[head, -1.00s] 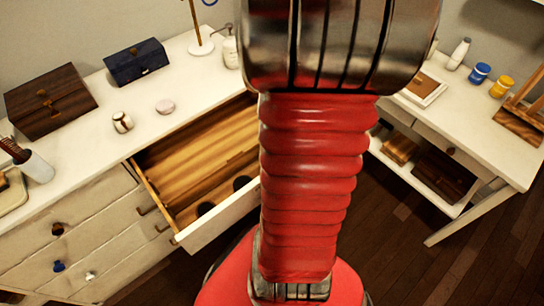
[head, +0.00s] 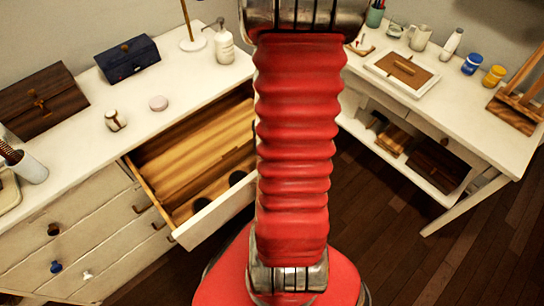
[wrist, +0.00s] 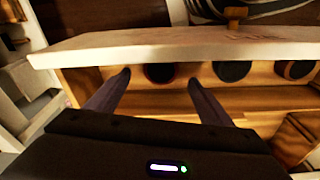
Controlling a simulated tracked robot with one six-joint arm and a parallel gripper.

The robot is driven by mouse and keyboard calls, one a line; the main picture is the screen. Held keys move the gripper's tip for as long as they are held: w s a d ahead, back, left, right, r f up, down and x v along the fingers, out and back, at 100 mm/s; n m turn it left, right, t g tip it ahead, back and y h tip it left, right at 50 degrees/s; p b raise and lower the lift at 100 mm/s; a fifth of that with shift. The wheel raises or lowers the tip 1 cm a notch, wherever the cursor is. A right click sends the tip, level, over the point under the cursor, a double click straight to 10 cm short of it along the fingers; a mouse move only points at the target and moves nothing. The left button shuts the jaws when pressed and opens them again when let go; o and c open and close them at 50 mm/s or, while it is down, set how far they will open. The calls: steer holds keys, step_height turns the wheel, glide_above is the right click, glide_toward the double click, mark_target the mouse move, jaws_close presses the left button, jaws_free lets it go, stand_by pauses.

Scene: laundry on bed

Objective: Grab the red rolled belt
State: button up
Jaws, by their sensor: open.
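In the wrist view, a row of dark round rolls lies in the open drawer. One roll (wrist: 160,73) sits between my fingertips in the picture and has a faint reddish tint, but its colour is hard to tell. Two others, a middle roll (wrist: 232,71) and a right roll (wrist: 295,69), look black. My gripper (wrist: 158,78) is open and empty, its fingers reaching toward the drawer; I cannot tell if they touch the roll. In the head view my arm hides the gripper, and two dark rolls show in the drawer, one near its front (head: 201,205).
The drawer's pale front (wrist: 200,46) stands close beyond my fingertips. In the head view, the white dresser top holds a wooden box (head: 42,98), a blue box (head: 128,58) and a pump bottle (head: 223,46). A white desk (head: 480,125) stands at right, with dark floor between.

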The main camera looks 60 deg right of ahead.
steer(key=shift+f, duration=0.45)
steer(key=shift+w+f, duration=0.15)
steer(key=shift+f, duration=1.15)
steer(key=shift+w+f, duration=0.1)
steer(key=shift+f, duration=1.15)
steer(key=shift+c, duration=0.2)
steer(key=c, duration=1.2)
